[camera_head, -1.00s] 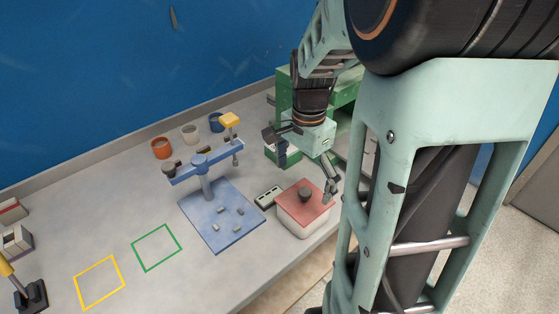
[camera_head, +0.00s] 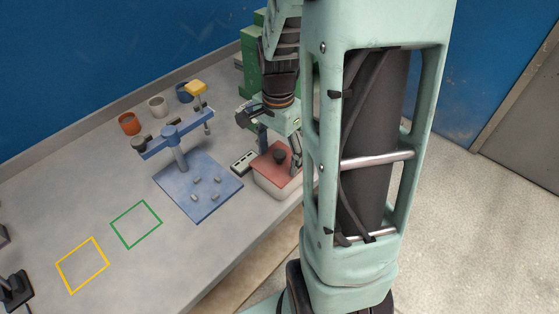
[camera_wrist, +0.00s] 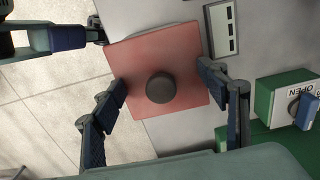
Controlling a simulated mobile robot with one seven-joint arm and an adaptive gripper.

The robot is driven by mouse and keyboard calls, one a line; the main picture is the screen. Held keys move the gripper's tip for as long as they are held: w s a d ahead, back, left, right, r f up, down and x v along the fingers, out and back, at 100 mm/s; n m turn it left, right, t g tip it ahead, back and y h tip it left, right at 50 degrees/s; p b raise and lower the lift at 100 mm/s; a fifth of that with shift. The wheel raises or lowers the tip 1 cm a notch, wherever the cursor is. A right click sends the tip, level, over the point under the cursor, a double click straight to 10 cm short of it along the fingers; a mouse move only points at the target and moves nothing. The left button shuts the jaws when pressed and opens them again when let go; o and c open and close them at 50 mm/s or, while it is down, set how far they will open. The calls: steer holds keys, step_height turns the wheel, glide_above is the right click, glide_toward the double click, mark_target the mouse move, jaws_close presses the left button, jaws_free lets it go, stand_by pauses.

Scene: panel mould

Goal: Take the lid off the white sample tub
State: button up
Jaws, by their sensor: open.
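The white sample tub (camera_head: 272,185) stands near the front edge of the bench. Its flat reddish lid (camera_head: 264,162) is on it, with a dark round knob (camera_head: 280,157) in the middle. In the head view my gripper (camera_head: 279,152) is low over the tub, pointing down.
A green cabinet (camera_head: 252,80) stands behind. Green (camera_head: 137,224) and yellow (camera_head: 82,265) outlined squares are empty.

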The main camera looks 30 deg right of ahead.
steer(key=shift+s, duration=0.15)
steer(key=c, duration=1.5)
steer(key=shift+a+f, duration=0.1)
jaws_close()
